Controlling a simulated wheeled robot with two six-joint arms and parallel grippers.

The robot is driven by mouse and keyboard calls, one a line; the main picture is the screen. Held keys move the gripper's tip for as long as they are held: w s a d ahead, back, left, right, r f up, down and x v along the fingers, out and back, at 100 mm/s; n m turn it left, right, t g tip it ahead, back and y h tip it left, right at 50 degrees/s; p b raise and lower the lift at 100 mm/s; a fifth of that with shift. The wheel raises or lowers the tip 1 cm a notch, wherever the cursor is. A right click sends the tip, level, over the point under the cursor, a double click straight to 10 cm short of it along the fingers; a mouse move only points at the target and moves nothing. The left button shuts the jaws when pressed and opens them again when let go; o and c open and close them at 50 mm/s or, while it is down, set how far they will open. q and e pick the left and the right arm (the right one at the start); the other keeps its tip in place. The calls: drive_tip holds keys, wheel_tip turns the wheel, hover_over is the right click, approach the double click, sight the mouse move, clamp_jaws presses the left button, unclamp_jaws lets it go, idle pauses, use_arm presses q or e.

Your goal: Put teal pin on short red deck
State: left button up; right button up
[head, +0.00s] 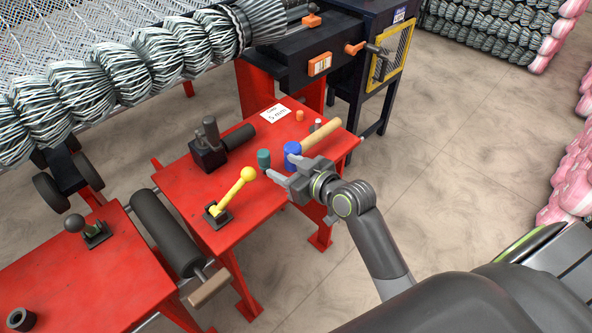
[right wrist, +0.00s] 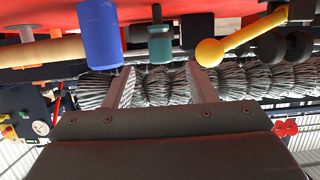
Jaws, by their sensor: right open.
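The teal pin (head: 264,157) is a short cylinder with a narrower part below, upright over the red deck (head: 245,240) with the yellow lever. I cannot tell whether it touches the deck. My right gripper (head: 278,166) is open beside it. In the right wrist view, which looks upside down, the pin (right wrist: 160,46) lies just beyond the gap between the open fingertips (right wrist: 160,76), apart from both. A second red deck (head: 90,275) is at lower left; I cannot tell which deck is the short one. My left gripper is out of view.
A blue-headed mallet (head: 293,154) with a wooden handle lies close to my right gripper. A dark roller (head: 165,232) lies between the decks.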

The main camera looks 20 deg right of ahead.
drive_tip(key=v, duration=0.3)
drive_tip(key=shift+s, duration=0.25)
